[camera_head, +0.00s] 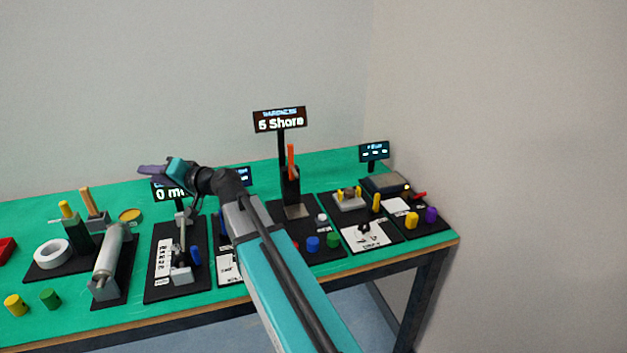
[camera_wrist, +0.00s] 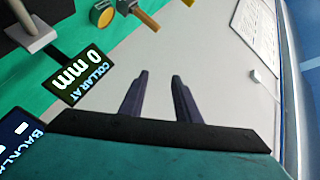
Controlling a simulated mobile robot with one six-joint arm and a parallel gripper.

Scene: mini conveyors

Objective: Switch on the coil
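No part in view is clearly labelled as the coil. At the right end of the green table, a dark grey box (camera_head: 384,184) sits on a black board, with a small red lever-like part (camera_head: 418,195) beside it. Yellow (camera_head: 412,220) and purple (camera_head: 431,214) pieces stand in front. I cannot tell whether this is the coil's station or the red part its switch. My gripper (camera_head: 150,172) is raised over the back of the table, left of these. In the wrist view my gripper's two fingers (camera_wrist: 158,76) are apart with nothing between them.
A "0 mm" sign (camera_wrist: 80,74) is close to my gripper. A tall "5 Shore" sign (camera_head: 280,120) stands between my gripper and the right end. A silver cylinder (camera_head: 109,250) and a white ring (camera_head: 52,253) are at left. My arm hides part of the middle boards.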

